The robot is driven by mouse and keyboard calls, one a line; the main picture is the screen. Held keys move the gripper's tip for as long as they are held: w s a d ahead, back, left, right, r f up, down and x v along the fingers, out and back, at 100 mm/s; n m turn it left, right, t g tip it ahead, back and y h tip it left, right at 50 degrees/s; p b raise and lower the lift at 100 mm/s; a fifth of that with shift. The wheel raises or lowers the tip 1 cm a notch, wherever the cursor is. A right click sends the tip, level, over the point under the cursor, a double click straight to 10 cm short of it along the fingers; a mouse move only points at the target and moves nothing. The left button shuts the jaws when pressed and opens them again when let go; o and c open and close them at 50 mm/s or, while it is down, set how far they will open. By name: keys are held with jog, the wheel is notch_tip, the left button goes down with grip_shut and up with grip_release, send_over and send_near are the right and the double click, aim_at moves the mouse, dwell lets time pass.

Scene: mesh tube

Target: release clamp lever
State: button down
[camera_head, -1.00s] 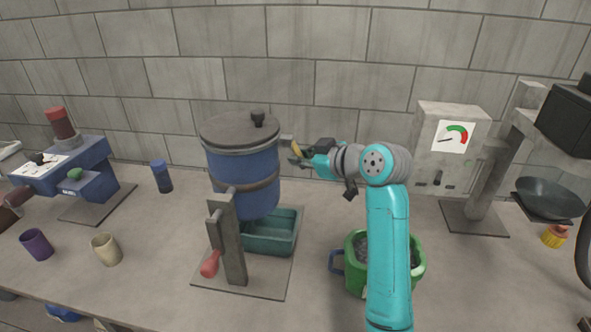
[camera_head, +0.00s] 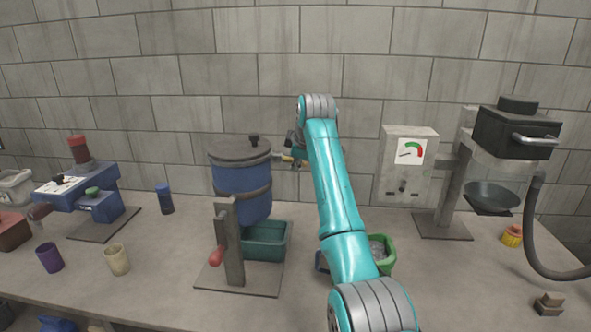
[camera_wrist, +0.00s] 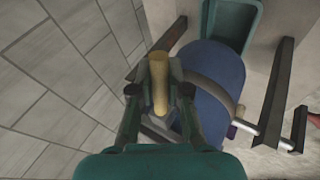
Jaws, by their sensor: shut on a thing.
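The clamp lever has a yellow handle (camera_wrist: 159,85), which sits between my gripper's fingers in the wrist view; a small yellow part of the handle (camera_head: 287,158) also shows in the head view. It is at the right side of the blue drum (camera_head: 241,181), near its upper band. My gripper (camera_wrist: 160,95) is shut on the handle. In the head view my gripper (camera_head: 294,159) is small and partly hidden behind my arm. The drum has a dark grey lid (camera_head: 240,149) on top. The lever's pivot is hard to make out.
A green bucket (camera_head: 388,254) is partly behind my arm. A gauge box (camera_head: 408,160) stands to the right. A brick wall is close behind.

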jog(key=shift+r+h, duration=0.25)
jog(key=shift+h, duration=0.35)
jog(key=c, duration=1.4)
grip_release()
jog(key=v, duration=1.2)
jog(key=shift+w, duration=0.1)
